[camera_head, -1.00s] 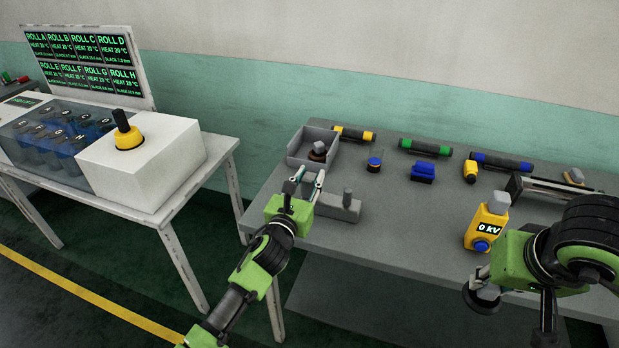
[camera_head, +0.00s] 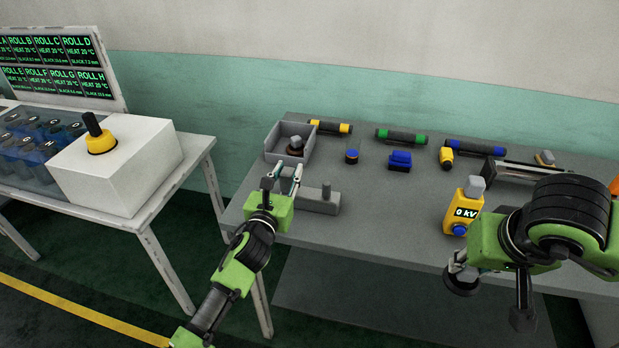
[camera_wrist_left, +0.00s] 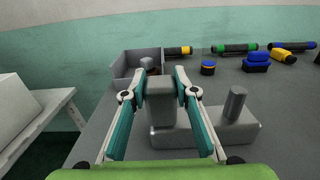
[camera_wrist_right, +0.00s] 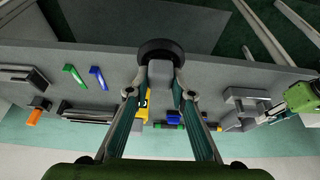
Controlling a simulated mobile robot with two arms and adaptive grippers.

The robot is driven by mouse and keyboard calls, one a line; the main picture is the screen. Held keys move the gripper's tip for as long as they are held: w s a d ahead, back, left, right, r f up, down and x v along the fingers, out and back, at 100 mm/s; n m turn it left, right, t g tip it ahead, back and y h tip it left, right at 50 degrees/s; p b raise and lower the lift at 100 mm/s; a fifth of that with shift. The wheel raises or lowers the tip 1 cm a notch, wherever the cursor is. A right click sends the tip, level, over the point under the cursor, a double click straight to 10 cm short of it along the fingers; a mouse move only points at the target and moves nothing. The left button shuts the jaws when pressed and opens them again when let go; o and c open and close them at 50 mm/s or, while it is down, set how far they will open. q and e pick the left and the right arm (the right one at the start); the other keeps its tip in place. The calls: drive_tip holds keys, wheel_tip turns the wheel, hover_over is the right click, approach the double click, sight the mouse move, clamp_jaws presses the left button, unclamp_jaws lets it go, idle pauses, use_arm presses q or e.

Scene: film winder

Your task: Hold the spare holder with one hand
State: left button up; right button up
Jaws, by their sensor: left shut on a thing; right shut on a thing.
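A grey block with two posts (camera_head: 314,203) lies near the front left edge of the grey table; it may be the spare holder. My left gripper (camera_head: 287,178) is shut on its wide square post, seen close up in the left wrist view (camera_wrist_left: 161,100). The block's base (camera_wrist_left: 180,138) appears to rest on the table; its thinner round post (camera_wrist_left: 235,103) stands free. My right gripper (camera_wrist_right: 158,85) is shut on the grey handle of a round black disc (camera_wrist_right: 160,48). The disc (camera_head: 461,280) hangs off the table's front edge in the head view.
A grey bin (camera_head: 274,150) holds a grey-knobbed round piece (camera_head: 296,145). A white machine (camera_head: 125,170) stands left, with a gap between the tables.

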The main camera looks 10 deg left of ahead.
clamp_jaws()
drive_tip(key=shift+w+a+r, duration=0.1)
drive_tip(key=shift+w+a, duration=0.15)
drive_tip(key=shift+w, duration=0.1)
drive_tip(key=w+a+r+n+y, duration=0.1)
drive_tip(key=w+a+r+n, duration=0.1)
drive_tip(key=w+a, duration=0.9)
drive_tip(key=w+a+r+n+y, duration=0.1)
drive_tip(key=w+a+n, duration=0.3)
drive_tip(key=w+a, duration=0.8)
drive_tip(key=a+r, duration=0.1)
drive_tip(key=a, duration=0.4)
drive_tip(key=shift+a+r, duration=0.15)
drive_tip(key=shift+r, duration=0.25)
hover_over(327, 183)
drive_tip(key=shift+f, duration=2.8)
drive_tip(key=shift+f, duration=0.15)
drive_tip(key=shift+f, duration=1.4)
